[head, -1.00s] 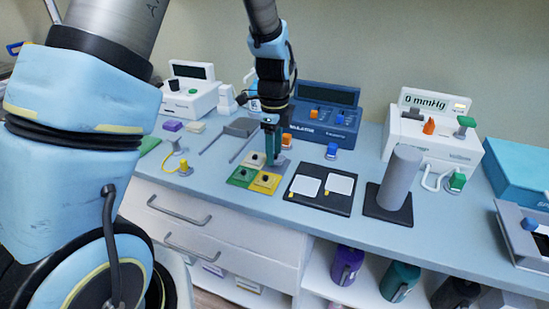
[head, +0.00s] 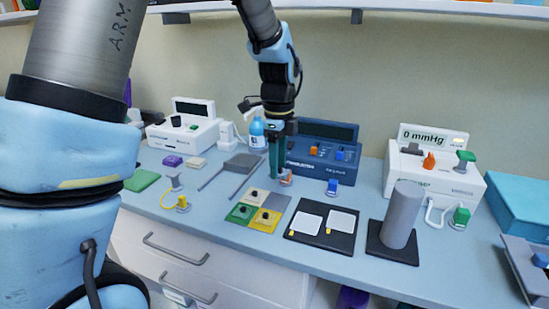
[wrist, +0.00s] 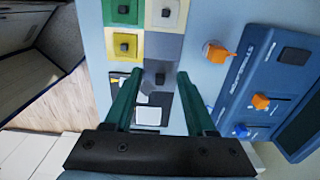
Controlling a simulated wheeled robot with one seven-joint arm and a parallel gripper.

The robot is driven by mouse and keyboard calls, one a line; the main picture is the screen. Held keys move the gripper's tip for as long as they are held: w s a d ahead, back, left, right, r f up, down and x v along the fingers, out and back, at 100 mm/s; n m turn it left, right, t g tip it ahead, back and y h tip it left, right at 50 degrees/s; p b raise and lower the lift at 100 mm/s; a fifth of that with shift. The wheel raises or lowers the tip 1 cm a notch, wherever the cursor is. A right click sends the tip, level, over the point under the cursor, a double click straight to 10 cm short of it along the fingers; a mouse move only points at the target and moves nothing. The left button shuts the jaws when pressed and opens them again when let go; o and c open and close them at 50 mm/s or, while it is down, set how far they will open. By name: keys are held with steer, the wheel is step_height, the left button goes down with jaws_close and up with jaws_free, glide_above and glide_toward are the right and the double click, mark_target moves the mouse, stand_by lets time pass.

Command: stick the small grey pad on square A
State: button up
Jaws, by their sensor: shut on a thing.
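My gripper (head: 279,176) is shut on the small grey pad, its green fingers on either side. In the wrist view the small grey pad (wrist: 150,78) has a dark knob and lies between the fingertips (wrist: 160,73). In the head view the fingers largely hide it. Below is a block of coloured squares: cream (head: 255,196), green (head: 240,213) and yellow (head: 265,219) pads with dark knobs, and a bare grey square (head: 275,202). To its right a black board (head: 345,246) carries two white squares (head: 306,223) (head: 341,223). No letter is readable, so I cannot tell which is A.
A grey cylinder (head: 403,215) stands upright right of the board. A blue device (head: 318,150) is behind my gripper, with a blue plug (head: 332,188) in front. A white gauge unit (head: 435,175) stands at right. Thin grey bars lie left of the block.

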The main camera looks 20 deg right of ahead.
steer(key=p, duration=0.7)
glide_above(305, 222)
steer(key=f, duration=0.2)
steer(key=shift+a+f+b, duration=0.1)
steer(key=shift+f+b, duration=2)
steer(key=shift+f, duration=0.8)
steer(key=shift+f, duration=0.65)
stand_by(0.6)
steer(key=shift+r, duration=0.1)
stand_by(1.8)
steer(key=o, duration=1.1)
steer(key=shift+o, duration=0.2)
